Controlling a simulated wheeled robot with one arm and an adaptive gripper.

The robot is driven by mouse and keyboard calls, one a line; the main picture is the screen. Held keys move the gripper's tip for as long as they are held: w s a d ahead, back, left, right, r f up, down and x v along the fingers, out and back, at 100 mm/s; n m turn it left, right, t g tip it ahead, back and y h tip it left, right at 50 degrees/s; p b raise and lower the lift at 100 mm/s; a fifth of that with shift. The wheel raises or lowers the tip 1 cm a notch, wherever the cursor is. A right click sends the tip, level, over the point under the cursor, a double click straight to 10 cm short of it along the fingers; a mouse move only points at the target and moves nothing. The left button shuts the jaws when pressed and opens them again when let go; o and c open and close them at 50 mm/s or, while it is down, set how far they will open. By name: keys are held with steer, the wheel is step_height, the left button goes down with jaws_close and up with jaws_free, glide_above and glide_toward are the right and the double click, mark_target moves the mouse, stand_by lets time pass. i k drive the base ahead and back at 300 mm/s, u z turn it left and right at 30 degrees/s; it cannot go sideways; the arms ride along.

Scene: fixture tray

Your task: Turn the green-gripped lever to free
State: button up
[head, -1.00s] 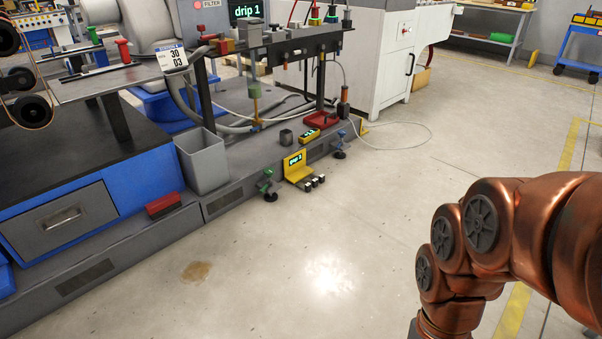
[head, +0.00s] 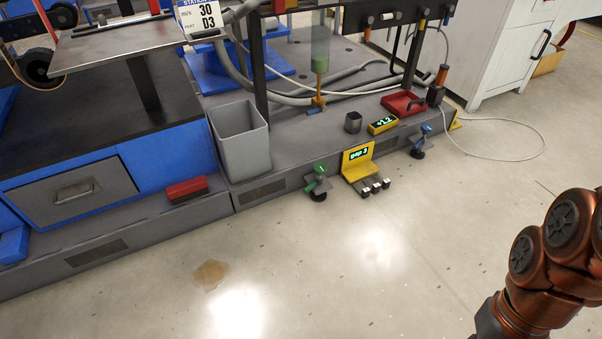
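A small lever with a green grip (head: 319,170) is mounted low on the front edge of the grey machine base, close to the floor. A dark round foot or knob shows below it. Its exact setting is too small to tell. A similar piece with a blue grip (head: 425,129) sits further right along the same edge. My copper-coloured arm is at the lower right, apart from the levers. My gripper is out of the picture, below the bottom edge.
A yellow bracket (head: 355,163) with a small display and several metal blocks stands just right of the green lever. A grey bin (head: 241,140), a red box (head: 187,189) and a red tray (head: 402,103) are on the base. The floor (head: 330,270) in front is clear.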

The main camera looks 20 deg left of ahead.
mark_target(317, 182)
steer(key=u, duration=0.6)
steer(key=i, duration=0.8)
steer(key=u, duration=1.35)
steer(key=i, duration=0.4)
steer(key=u, duration=0.3)
